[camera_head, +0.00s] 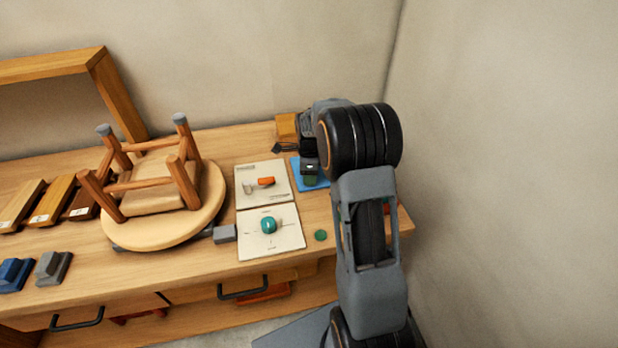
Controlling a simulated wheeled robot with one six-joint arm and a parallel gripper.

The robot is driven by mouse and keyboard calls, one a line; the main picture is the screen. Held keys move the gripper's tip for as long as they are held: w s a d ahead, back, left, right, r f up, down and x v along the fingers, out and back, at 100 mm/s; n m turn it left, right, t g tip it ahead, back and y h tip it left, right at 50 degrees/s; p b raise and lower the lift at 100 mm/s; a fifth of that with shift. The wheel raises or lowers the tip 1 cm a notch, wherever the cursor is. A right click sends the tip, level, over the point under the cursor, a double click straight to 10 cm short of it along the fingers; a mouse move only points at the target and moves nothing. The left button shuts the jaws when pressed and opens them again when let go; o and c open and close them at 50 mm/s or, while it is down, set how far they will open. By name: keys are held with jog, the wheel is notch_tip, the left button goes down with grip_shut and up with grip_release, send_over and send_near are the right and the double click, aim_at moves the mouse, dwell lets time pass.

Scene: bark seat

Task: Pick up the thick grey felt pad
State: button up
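I cannot single out the thick grey felt pad for sure. Grey pads cap two leg tips of the upturned wooden stool (158,229), one on the left leg (104,130) and one on the back leg (180,118). The two nearer leg tips look bare. A small grey block (224,233) lies right of the stool seat. My gripper (310,168) points down over the blue mat (308,182) at the bench's back right. A dark green piece (310,181) shows just under the fingertips; I cannot tell whether they touch it. My arm hides much of the mat.
Two white cards (250,198) with small orange and teal items lie left of the mat. A green disc (320,235) lies near the front edge. Blue (14,272) and grey (53,267) stepped blocks and wood boards stand left. A wall is close on the right.

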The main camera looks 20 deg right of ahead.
jog(key=c, duration=0.6)
jog(key=shift+r, duration=0.5)
notch_tip(320, 180, up, 2)
jog(key=shift+r, duration=0.15)
jog(key=s+a+r+b, duration=0.1)
jog(key=s+a+r, duration=0.6)
jog(key=s+r, duration=0.2)
jog(key=s, duration=0.2)
jog(key=shift+s+a+r+b, duration=0.25)
jog(key=shift+s+r+b, duration=0.05)
jog(key=shift+s+r, duration=0.1)
